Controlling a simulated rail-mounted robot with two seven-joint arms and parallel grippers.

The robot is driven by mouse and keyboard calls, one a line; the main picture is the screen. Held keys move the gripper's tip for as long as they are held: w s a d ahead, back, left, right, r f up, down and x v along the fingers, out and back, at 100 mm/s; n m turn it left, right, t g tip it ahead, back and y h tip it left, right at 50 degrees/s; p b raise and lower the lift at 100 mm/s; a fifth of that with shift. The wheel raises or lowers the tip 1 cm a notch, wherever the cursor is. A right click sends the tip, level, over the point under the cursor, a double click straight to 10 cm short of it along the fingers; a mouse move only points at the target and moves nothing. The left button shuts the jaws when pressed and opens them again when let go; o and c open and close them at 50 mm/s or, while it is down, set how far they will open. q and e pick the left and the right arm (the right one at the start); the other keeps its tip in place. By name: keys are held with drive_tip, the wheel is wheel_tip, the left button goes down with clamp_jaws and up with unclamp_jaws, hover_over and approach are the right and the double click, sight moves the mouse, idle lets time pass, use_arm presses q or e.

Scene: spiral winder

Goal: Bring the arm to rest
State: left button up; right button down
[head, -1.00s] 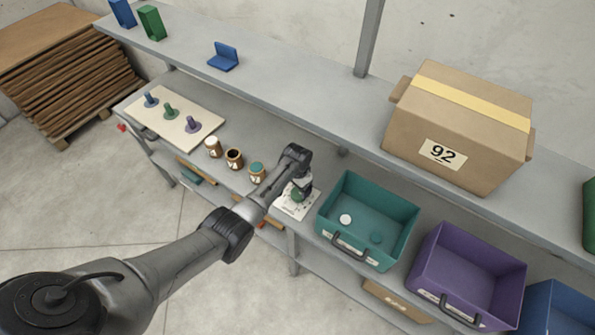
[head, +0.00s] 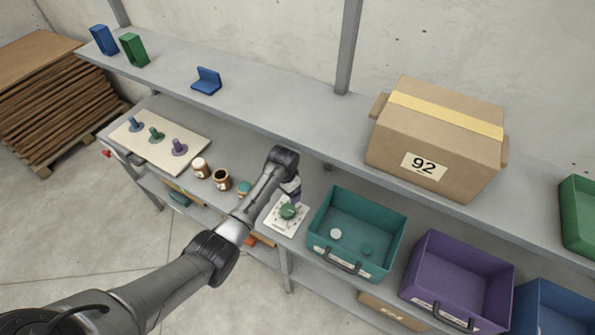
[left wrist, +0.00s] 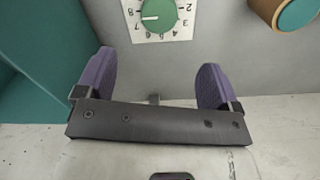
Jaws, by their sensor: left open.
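My left arm reaches in from the lower left in the head view. My left gripper (head: 293,190) is just above and behind a green dial knob (head: 288,211) on a white numbered plate (head: 278,222). The left wrist view shows its two purple fingers (left wrist: 153,82) spread apart with nothing between them. There the green knob (left wrist: 158,14) and its numbered plate (left wrist: 185,30) lie beyond the fingertips, apart from them. My right gripper is not in view.
A teal bin (head: 318,238) stands right of the dial, with a purple bin (head: 418,275) beyond it. Brown jars, one of them (head: 221,180), stand left of the dial near a pegged board (head: 152,157). A carton (head: 440,135) sits on the upper shelf (head: 270,105).

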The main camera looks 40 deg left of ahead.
use_arm(q)
drive_tip(key=shift+s+f, duration=0.1)
drive_tip(key=s+d+t, duration=0.1)
drive_tip(key=s+d, duration=0.3)
drive_tip(key=s, duration=0.5)
drive_tip(key=s+d+f+t, duration=0.1)
drive_tip(key=s+d, duration=0.3)
drive_tip(key=s, duration=0.5)
drive_tip(key=s+d+t, duration=0.1)
drive_tip(key=s+d, duration=0.2)
drive_tip(key=s, duration=0.5)
drive_tip(key=s+d+r+p, duration=0.1)
drive_tip(key=s+d+r, duration=0.3)
drive_tip(key=s+r, duration=0.5)
wheel_tip(320, 180, up, 14)
drive_tip(key=p, duration=1.5)
drive_tip(key=shift+s+a+f+t, duration=0.15)
drive_tip(key=shift+s+a+t, duration=0.1)
drive_tip(key=shift+s+t, duration=0.05)
